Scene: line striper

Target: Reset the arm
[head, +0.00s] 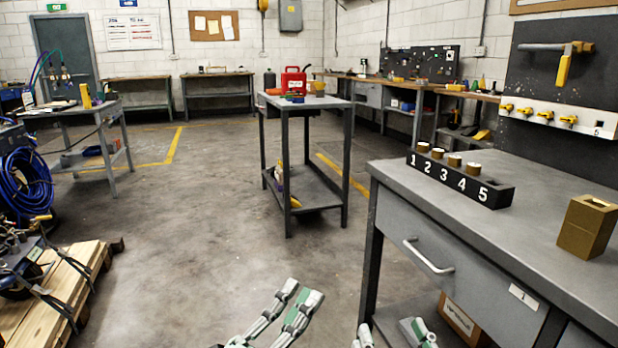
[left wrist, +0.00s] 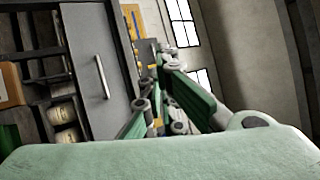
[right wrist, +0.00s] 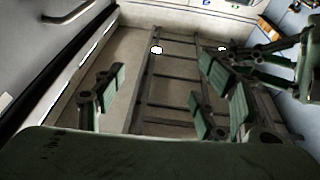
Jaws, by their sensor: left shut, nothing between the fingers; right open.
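My left gripper (head: 300,290) shows at the bottom middle of the head view, in front of the workbench's left end. Its green-padded fingers are shut with nothing between them; they also show in the left wrist view (left wrist: 168,112). My right gripper (head: 392,335) is at the bottom edge of the head view, partly cut off, beside the bench drawer. Its fingers are apart and empty in the right wrist view (right wrist: 160,95). Neither gripper touches an object that I can see.
The grey workbench (head: 440,215) fills the right. On it stand a black numbered block (head: 460,182) holding several cylinders and a brown box (head: 587,227). A yellow-handled lever (head: 563,68) hangs on the panel behind. A trolley (head: 308,105) stands mid-room. A pallet (head: 50,305) lies left; the floor between is clear.

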